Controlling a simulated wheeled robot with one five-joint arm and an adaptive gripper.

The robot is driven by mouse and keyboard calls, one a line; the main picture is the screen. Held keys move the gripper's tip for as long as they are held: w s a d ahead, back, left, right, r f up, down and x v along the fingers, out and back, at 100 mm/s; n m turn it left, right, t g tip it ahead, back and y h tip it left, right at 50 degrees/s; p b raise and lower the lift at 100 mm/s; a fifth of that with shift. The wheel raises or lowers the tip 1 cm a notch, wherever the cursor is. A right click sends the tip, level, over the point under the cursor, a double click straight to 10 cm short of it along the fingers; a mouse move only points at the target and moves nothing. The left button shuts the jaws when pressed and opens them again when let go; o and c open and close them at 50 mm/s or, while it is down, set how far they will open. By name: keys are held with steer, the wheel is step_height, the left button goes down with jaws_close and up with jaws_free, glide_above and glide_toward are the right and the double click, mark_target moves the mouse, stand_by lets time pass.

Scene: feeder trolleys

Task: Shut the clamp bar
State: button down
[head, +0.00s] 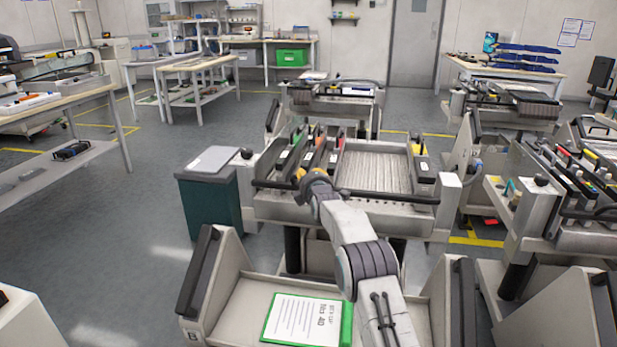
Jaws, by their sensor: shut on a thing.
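The clamp bar (398,198) is a long dark bar running left to right along the front of the middle feeder trolley (300,208). My gripper (314,183) is shut on the clamp bar, left of its middle. My gripper and wrist hide that part of the bar, and the fingertips are hard to make out. Several feeders with coloured ends (310,152) stand behind the bar on the left, and one more feeder (423,168) stands at the right. The ribbed bed between them is bare. I cannot tell the bar's exact angle.
A dark green bin (210,205) stands close to the trolley's left. Another trolley (565,228) stands close on the right. A green-edged sheet (305,318) lies on the lower front tray. Open grey floor (130,220) lies to the left.

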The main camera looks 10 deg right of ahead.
steer(key=shift+d, duration=0.15)
steer(key=c, duration=1)
jaws_free()
steer(key=shift+s, duration=0.1)
steer(key=shift+s+r, duration=0.3)
steer(key=shift+s, duration=1.6)
steer(key=shift+s+r, duration=0.35)
steer(key=shift+s, duration=1.6)
steer(key=shift+s+r, duration=0.3)
steer(key=shift+s, duration=1.6)
steer(key=shift+r, duration=0.1)
